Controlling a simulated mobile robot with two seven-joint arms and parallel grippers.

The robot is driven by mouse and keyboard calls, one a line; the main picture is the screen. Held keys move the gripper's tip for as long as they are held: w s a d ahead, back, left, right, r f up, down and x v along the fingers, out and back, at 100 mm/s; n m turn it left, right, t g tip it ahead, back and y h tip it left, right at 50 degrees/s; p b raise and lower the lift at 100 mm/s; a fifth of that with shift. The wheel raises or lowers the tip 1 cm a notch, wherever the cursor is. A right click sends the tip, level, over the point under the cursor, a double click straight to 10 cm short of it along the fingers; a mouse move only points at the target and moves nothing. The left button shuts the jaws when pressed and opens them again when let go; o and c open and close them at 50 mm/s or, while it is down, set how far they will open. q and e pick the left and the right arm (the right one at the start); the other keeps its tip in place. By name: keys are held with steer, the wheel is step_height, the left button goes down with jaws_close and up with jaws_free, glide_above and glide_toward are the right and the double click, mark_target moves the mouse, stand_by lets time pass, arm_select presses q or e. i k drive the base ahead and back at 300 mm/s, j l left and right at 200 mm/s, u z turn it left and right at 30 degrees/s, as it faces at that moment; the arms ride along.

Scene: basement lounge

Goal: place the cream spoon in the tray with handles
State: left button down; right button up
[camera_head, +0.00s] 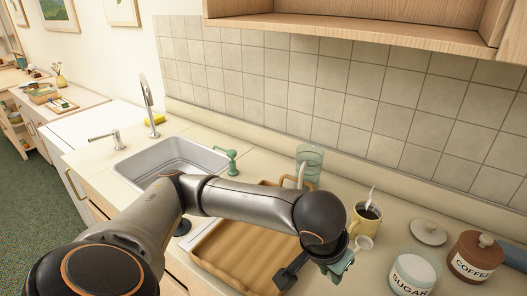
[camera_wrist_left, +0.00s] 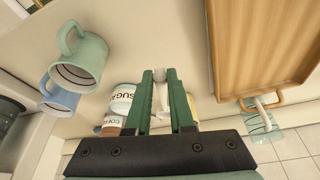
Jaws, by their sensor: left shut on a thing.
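The tray with handles (camera_head: 222,262) is a shallow wooden tray on the counter, partly hidden by my arm; it also shows at the upper right of the left wrist view (camera_wrist_left: 258,45). My left gripper (camera_head: 345,258) is just right of the tray, over the counter. In the left wrist view its green fingers (camera_wrist_left: 160,78) are shut on a narrow cream thing (camera_wrist_left: 160,92), which looks like the cream spoon. A pale rounded end (camera_head: 364,242) shows beside the fingertips. Most of the spoon is hidden by the fingers. My right gripper is not in view.
A yellow mug (camera_head: 366,217) with dark contents and a pale upright thing stands behind the gripper. Sugar (camera_head: 412,272) and coffee (camera_head: 475,257) jars stand right. A glass (camera_head: 309,158) is behind the tray, the sink (camera_head: 170,158) left.

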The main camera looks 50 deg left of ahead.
mark_target(249, 254)
steer(key=k+l+z, duration=0.1)
steer(key=k+z, duration=0.15)
steer(key=k, duration=0.3)
steer(key=j+z, duration=0.15)
steer(key=z, duration=0.85)
steer(key=k+j, duration=0.15)
steer(key=j, duration=0.25)
steer(key=k+j, duration=0.2)
steer(key=j, duration=0.15)
steer(key=k+j, duration=0.15)
steer(key=j, duration=0.25)
steer(key=k+j, duration=0.15)
steer(key=j, duration=0.2)
steer(key=k+j, duration=0.2)
steer(key=j, duration=0.2)
steer(key=k+j, duration=0.15)
steer(key=j, duration=0.2)
